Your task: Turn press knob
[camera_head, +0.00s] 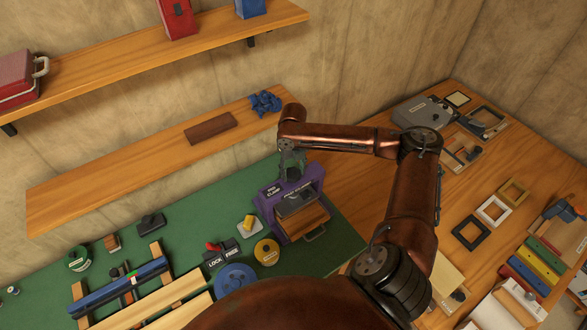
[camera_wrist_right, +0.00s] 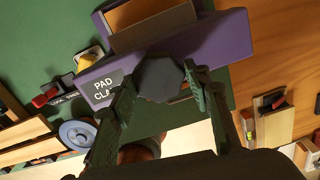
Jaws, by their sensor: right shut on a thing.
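The purple press (camera_head: 272,207) stands on the green bench mat, with a brown block and a dark pad in its frame. It also shows in the wrist view (camera_wrist_right: 222,42), with a label that starts "PAD CLA". The dark, many-sided press knob (camera_wrist_right: 158,78) sits at the press's back edge. My right gripper (camera_head: 291,166) comes down on it from above, and its fingers (camera_wrist_right: 160,84) are closed on the knob's two sides. In the head view the fingers mostly hide the knob. My left gripper is in neither view.
A lock/free lever (camera_head: 213,246), a yellow round tin (camera_head: 266,252) and a blue disc (camera_head: 235,280) lie left of the press. A wooden shelf (camera_head: 120,180) runs behind. My right arm spans the wooden bench (camera_head: 350,190) at right, which holds several frames.

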